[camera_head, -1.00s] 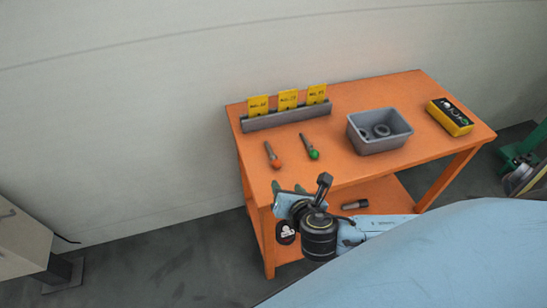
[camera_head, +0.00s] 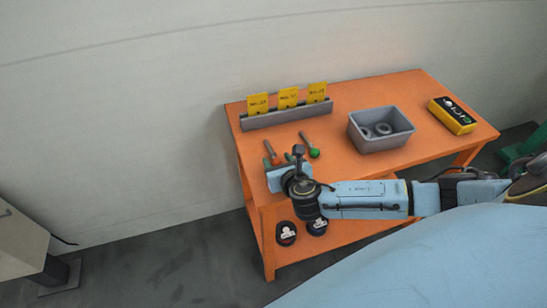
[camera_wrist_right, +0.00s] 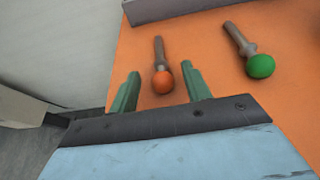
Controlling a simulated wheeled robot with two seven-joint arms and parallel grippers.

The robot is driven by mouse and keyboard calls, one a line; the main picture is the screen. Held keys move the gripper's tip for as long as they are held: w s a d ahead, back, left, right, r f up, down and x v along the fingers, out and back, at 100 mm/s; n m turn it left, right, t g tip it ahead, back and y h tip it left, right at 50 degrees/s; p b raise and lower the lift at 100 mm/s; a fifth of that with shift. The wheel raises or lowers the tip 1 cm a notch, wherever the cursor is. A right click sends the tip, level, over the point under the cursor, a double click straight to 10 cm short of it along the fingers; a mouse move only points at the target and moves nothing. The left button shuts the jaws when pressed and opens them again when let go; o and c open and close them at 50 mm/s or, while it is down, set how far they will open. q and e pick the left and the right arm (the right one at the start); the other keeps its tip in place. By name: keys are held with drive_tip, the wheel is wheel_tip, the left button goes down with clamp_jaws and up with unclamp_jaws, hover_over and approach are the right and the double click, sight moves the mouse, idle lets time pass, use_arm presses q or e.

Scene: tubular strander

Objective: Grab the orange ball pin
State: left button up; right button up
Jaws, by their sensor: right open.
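The orange ball pin lies on the orange table; its grey shank (camera_head: 269,147) shows in the head view, while its ball end is mostly hidden by my right gripper. In the right wrist view the whole orange ball pin (camera_wrist_right: 162,70) shows, its orange ball nearest the gripper and its shank pointing away. My right gripper (camera_head: 278,161) is open, and its two green fingers (camera_wrist_right: 160,84) stand on either side of the ball, apart from it. My left gripper is out of view.
A green ball pin (camera_head: 313,150) lies just right of the orange one, close to my right gripper. A grey rack (camera_head: 287,115) with yellow cards stands behind. A grey bin (camera_head: 382,142) with rings and a yellow control box (camera_head: 451,117) are farther right.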

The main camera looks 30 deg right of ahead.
sight(271, 152)
drive_tip(key=shift+x, duration=1.5)
clamp_jaws()
